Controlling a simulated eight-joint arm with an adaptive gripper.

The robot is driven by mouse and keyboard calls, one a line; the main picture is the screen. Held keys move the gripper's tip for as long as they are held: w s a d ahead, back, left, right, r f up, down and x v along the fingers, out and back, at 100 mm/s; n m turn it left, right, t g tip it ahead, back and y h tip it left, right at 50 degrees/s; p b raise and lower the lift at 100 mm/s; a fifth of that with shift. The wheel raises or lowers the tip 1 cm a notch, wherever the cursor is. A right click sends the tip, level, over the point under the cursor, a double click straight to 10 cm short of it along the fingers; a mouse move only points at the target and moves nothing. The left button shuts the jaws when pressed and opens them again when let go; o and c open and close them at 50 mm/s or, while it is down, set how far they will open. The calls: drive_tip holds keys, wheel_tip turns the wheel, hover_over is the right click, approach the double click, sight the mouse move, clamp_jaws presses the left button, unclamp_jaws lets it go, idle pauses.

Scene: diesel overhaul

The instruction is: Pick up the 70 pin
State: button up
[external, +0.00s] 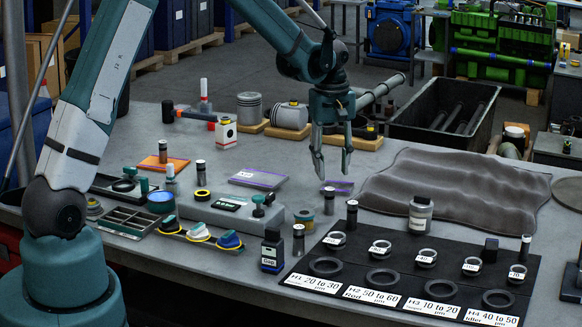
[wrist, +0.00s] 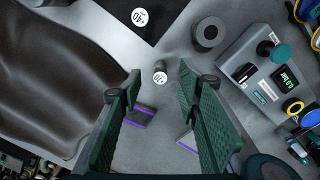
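A small dark upright pin with a pale top marked 70 (wrist: 160,76) stands on the bench. In the external view, the pin (external: 329,203) shows below my gripper (external: 332,162), which points down above the bench. In the wrist view, my gripper (wrist: 160,84) is open and empty, with one finger to each side of the pin in the picture. The fingertips are above the pin and apart from it.
A purple-edged block (external: 337,187) lies close behind the pin. A grey cloth (external: 450,190) lies right; a pressure device (external: 232,205) stands left.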

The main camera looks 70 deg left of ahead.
sight(329, 189)
drive_tip(key=shift+n, duration=0.4)
drive_tip(key=a+f, duration=0.2)
drive_tip(key=f, duration=0.1)
drive_tip(key=shift+w+a+f, duration=0.15)
drive_tip(key=shift+w+a, duration=0.05)
drive_tip(key=shift+a, duration=0.1)
drive_tip(key=shift+f, duration=1.25)
drive_tip(key=shift+d+f, duration=0.1)
drive_tip(key=shift+f, duration=2.5)
drive_tip(key=c, duration=1.1)
